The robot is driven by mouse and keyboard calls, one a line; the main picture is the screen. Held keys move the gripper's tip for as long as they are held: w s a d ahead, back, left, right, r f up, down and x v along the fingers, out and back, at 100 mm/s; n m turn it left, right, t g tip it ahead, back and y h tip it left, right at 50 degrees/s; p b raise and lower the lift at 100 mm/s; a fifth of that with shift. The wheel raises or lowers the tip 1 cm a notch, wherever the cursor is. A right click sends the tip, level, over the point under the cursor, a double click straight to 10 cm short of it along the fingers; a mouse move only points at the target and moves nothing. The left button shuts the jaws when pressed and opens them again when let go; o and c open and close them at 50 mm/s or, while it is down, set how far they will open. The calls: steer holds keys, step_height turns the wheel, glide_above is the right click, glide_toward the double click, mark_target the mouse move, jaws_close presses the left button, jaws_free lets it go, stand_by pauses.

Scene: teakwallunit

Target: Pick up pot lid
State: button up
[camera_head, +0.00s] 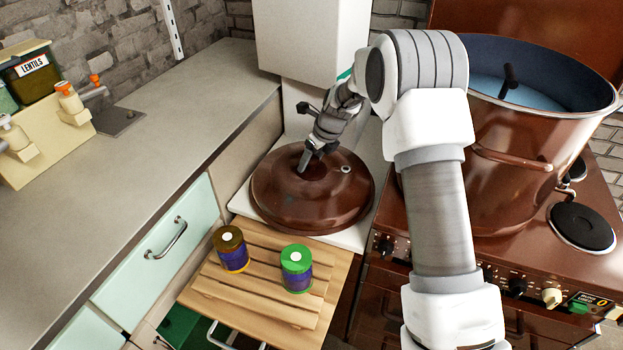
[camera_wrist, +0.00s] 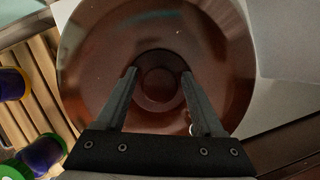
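The pot lid (camera_head: 278,198) is a round, brown, glossy lid lying on a white surface between the counter and the stove. It fills most of the wrist view (camera_wrist: 90,70), with its round central knob (camera_wrist: 160,85) between my fingertips. My gripper (camera_head: 305,163) points down at the middle of the lid. In the wrist view my gripper's two fingers (camera_wrist: 158,75) are spread apart, one on each side of the knob, with space between them and the knob. I cannot tell whether the fingertips touch the lid.
A large brown pot (camera_head: 530,150) stands on the brown stove (camera_head: 560,270) at right. Two jars, one brown-topped (camera_head: 231,252) and one green-topped (camera_head: 297,270), stand on a slatted wooden board (camera_head: 245,300) in front of the lid. The grey counter (camera_head: 180,110) is mostly clear.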

jaws_close()
